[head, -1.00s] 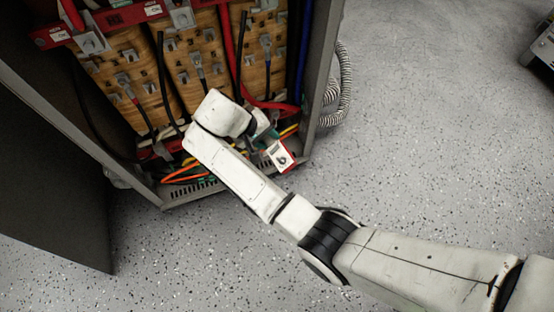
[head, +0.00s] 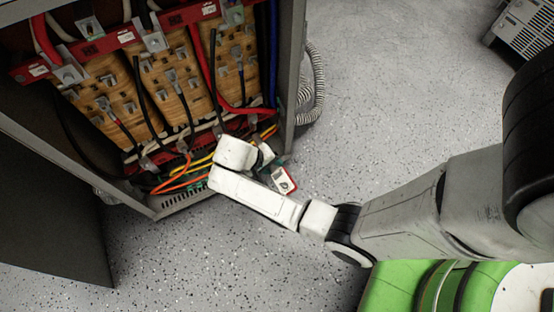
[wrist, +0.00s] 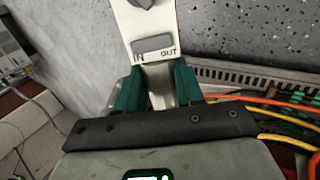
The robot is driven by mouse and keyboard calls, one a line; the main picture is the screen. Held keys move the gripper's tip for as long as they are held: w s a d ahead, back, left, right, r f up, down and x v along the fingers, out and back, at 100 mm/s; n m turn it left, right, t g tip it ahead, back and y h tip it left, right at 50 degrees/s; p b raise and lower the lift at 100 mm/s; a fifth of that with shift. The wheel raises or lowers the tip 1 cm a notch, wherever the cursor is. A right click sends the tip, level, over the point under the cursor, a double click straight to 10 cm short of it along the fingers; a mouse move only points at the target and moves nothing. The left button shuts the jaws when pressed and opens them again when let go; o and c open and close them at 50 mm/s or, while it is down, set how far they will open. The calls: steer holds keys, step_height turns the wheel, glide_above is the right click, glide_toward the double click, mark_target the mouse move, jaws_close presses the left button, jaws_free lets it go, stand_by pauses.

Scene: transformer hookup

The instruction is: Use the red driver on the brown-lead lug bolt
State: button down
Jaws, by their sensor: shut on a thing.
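My gripper (wrist: 158,88) is shut on a white tool with a dark knob and a grey panel marked IN and OUT (wrist: 152,43). In the head view this tool (head: 284,180) shows red edges, so it appears to be the red driver. It hangs tilted at the cabinet's front right corner, apart from the lugs. My wrist hides part of the gripper there. Several lugs with bolts sit on the coils (head: 173,75) and along the lower red bar. I cannot tell which lead is brown, and its lug bolt may be hidden.
The open cabinet's right post (head: 292,75) stands close to my wrist. Orange, yellow and green wires (head: 185,175) lie on its floor beside my wrist. A ribbed hose (head: 314,85) runs outside right. A grey vented box (head: 522,30) stands far right. The speckled floor is clear between.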

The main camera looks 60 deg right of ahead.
steer(key=shift+s+d+f+m, duration=0.1)
steer(key=shift+s+d+m, duration=0.3)
steer(key=shift+s, duration=0.45)
steer(key=shift+d, duration=0.1)
steer(key=shift+p, duration=0.45)
steer(key=shift+w+d, duration=0.1)
steer(key=shift+w, duration=0.15)
steer(key=shift+w+d+f+b, duration=0.1)
steer(key=shift+w+d+b, duration=0.4)
steer(key=shift+w, duration=0.2)
steer(key=shift+w+d+b, duration=0.4)
steer(key=shift+w+d, duration=0.05)
steer(key=shift+w, duration=0.2)
steer(key=shift+w+d, duration=0.35)
steer(key=shift+w, duration=0.15)
steer(key=shift+w+d+b, duration=0.35)
steer(key=shift+w+d, duration=0.1)
steer(key=shift+w, duration=0.25)
